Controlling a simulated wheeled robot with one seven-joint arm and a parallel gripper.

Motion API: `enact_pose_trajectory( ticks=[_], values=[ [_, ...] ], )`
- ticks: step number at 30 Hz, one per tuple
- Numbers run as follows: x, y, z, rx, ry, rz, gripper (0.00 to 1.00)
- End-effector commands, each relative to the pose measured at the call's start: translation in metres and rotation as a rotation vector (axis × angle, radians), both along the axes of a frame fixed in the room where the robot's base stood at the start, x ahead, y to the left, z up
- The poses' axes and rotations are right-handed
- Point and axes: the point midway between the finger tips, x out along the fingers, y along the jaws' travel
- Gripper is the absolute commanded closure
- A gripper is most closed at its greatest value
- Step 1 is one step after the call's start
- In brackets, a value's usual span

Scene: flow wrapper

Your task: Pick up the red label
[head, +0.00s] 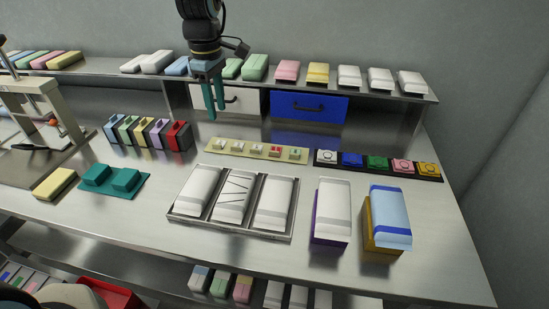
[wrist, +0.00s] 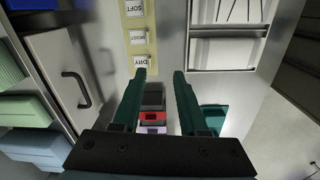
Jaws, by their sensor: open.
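In the head view a pale yellow strip (head: 266,154) lies on the steel table and carries a row of small labels. The red label (head: 275,150) is towards its right end, beside a teal one. White labels fill the left part. My gripper (head: 215,114) is open and empty, pointing down above and behind the strip's left end, left of the red label. In the wrist view my gripper (wrist: 160,75) shows its two teal fingers apart. The strip (wrist: 138,22) shows there with the labels SOFT, MOIST and DRY; the red label is out of that view.
Left of the strip stands a row of coloured blocks, including a dark red one (head: 178,136). A tray of white packs (head: 231,232) lies in front. A dark rack (head: 331,167) stands to the right. Behind are drawers (head: 310,107) under a loaded shelf (head: 430,97).

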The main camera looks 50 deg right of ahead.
Motion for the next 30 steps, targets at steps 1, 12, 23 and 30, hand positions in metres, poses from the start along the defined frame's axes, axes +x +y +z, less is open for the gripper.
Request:
enact_pose_trajectory(
  ticks=[1, 12, 23, 30],
  values=[
    [-0.021, -0.027, -0.010, 0.005, 0.004, 0.014, 0.57],
    [-0.097, -0.100, -0.031, 0.028, 0.014, 0.138, 0.57],
    [-0.097, -0.099, -0.078, 0.028, 0.014, 0.141, 0.57],
    [-0.098, -0.097, -0.098, 0.029, 0.016, 0.140, 0.57]
  ],
)
